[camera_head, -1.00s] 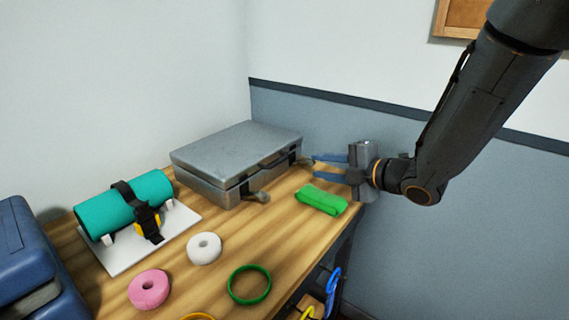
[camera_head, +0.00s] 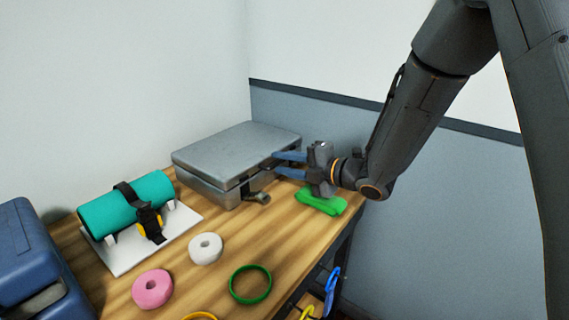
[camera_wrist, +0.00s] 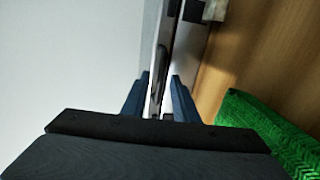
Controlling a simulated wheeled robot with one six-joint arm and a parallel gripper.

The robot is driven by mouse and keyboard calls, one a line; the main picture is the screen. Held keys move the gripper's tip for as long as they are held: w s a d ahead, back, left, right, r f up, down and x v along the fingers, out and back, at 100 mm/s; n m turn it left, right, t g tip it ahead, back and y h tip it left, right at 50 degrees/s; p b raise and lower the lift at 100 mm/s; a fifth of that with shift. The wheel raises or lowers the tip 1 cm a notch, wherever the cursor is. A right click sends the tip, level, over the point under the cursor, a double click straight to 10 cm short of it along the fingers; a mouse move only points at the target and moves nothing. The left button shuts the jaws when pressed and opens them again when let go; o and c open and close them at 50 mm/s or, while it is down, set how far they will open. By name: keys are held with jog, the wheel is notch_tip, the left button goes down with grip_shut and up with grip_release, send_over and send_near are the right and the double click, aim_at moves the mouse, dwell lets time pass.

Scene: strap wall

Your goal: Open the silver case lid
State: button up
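The silver case (camera_head: 225,160) lies on the wooden table near the corner of the walls, with its lid closed. Its front has a dark handle and latches; the nearer latch (camera_head: 258,197) hangs out from the front. My gripper (camera_head: 280,164) is at the right end of the case's front, its two blue fingers apart and pointing at the case. In the wrist view the open fingers (camera_wrist: 155,95) are on either side of the dark handle (camera_wrist: 158,75), near the seam. I cannot tell whether they touch it.
A teal roll (camera_head: 127,205) on a white board (camera_head: 125,254), a white ring (camera_head: 206,248), a pink ring (camera_head: 152,289) and a green ring (camera_head: 250,284) lie nearer. A blue box (camera_head: 30,260) stands at left.

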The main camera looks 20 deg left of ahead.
jog(key=shift+c, duration=0.6)
grip_shut()
dwell(0.8)
